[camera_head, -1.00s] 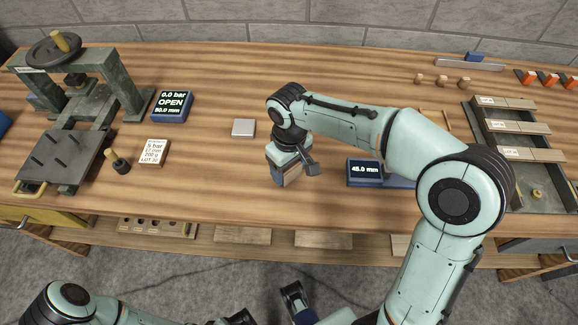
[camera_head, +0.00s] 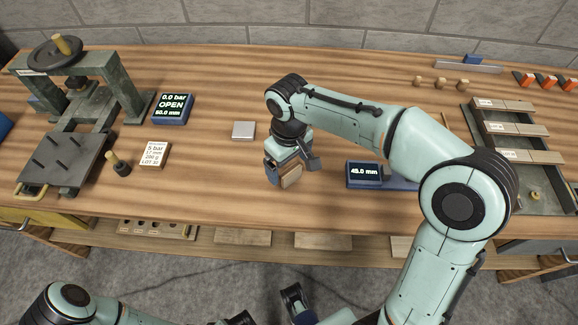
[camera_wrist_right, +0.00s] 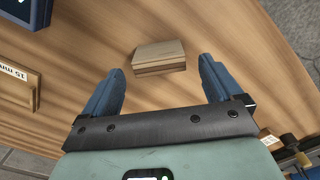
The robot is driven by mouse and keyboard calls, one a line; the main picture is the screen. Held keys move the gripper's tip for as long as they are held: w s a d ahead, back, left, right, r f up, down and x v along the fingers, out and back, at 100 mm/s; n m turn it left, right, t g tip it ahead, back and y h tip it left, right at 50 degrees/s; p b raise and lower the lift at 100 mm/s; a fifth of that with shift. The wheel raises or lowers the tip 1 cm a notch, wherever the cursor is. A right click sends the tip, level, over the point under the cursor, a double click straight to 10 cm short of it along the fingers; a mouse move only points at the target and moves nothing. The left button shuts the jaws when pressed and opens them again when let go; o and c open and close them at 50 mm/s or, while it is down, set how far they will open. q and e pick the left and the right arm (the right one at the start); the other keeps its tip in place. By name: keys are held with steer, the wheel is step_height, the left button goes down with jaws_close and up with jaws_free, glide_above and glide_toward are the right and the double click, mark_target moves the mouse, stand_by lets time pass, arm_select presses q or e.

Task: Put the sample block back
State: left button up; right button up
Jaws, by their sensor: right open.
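The sample block, a small layered wooden block (camera_head: 291,177), rests on the bench near its front edge in the head view. In the right wrist view the same block (camera_wrist_right: 160,57) lies beyond and between the fingertips, with clear space on both sides. My right gripper (camera_wrist_right: 161,72) is open and empty, with its blue fingers apart. In the head view the right gripper (camera_head: 286,168) is just above the block and partly hides it. My left arm shows only in part at the bottom edge; its finger state is unclear.
A blue gauge reading 45.0 mm (camera_head: 365,175) stands right of the gripper. A press (camera_head: 75,110), display (camera_head: 172,108) and label card (camera_head: 154,155) are left. A tray (camera_head: 540,200) with labelled strips is right.

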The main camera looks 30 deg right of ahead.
mark_target(289, 169)
step_height(289, 169, up, 9)
steer(key=p, duration=0.1)
steer(key=shift+r+p, duration=0.15)
steer(key=shift+p, duration=0.25)
